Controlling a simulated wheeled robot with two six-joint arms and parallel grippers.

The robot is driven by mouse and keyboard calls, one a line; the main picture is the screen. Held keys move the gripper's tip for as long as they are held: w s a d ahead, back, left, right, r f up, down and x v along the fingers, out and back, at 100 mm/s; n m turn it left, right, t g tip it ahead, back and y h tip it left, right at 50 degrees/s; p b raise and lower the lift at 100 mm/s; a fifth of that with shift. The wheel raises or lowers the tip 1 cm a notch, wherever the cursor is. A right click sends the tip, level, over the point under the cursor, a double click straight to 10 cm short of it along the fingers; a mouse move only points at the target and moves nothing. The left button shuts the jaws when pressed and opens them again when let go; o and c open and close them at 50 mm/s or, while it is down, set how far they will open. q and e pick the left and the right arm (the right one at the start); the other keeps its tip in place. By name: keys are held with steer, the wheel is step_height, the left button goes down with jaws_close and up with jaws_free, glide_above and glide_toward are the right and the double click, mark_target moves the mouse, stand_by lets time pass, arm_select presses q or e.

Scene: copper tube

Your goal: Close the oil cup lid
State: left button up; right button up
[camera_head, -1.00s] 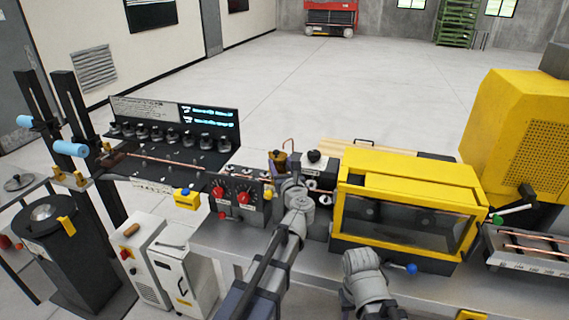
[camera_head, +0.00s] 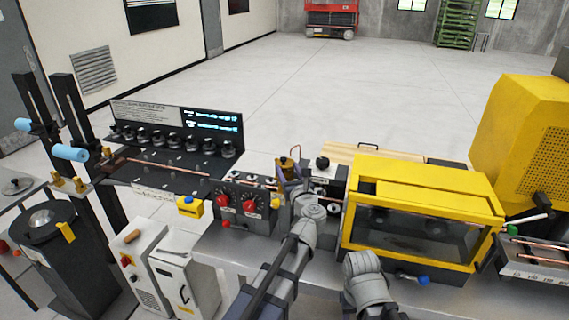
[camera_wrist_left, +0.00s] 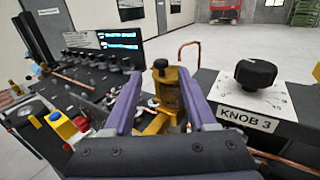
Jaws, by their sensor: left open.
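The oil cup (camera_head: 285,166) is a small brass-coloured cup beside the black control box in the head view. In the left wrist view the oil cup (camera_wrist_left: 168,92) stands upright between my fingers, with a dark knob-like top piece at its upper left. I cannot tell from these views whether its lid is fully shut. My left gripper (camera_wrist_left: 161,80) is open, its two purple fingers on either side of the cup. In the head view the left gripper (camera_head: 289,178) is largely hidden by its own wrist. My right gripper is not visible; only its grey arm shows.
A black knob (camera_wrist_left: 255,74) on a white plate marked KNOB 3 stands right of the cup. A bent copper tube (camera_wrist_left: 189,52) rises behind it. The control box with red knobs (camera_head: 235,204) is left, and the yellow-framed guard (camera_head: 424,172) is right.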

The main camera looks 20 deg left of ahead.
mark_target(284, 160)
arm_select(q)
steer(key=x, duration=0.3)
steer(key=shift+w+r, duration=0.1)
steer(key=shift+w, duration=0.3)
steer(key=shift+w+a, duration=0.25)
steer(key=shift+a, duration=0.05)
steer(key=shift+s+d, duration=0.1)
steer(key=shift+c, duration=0.8)
jaws_close()
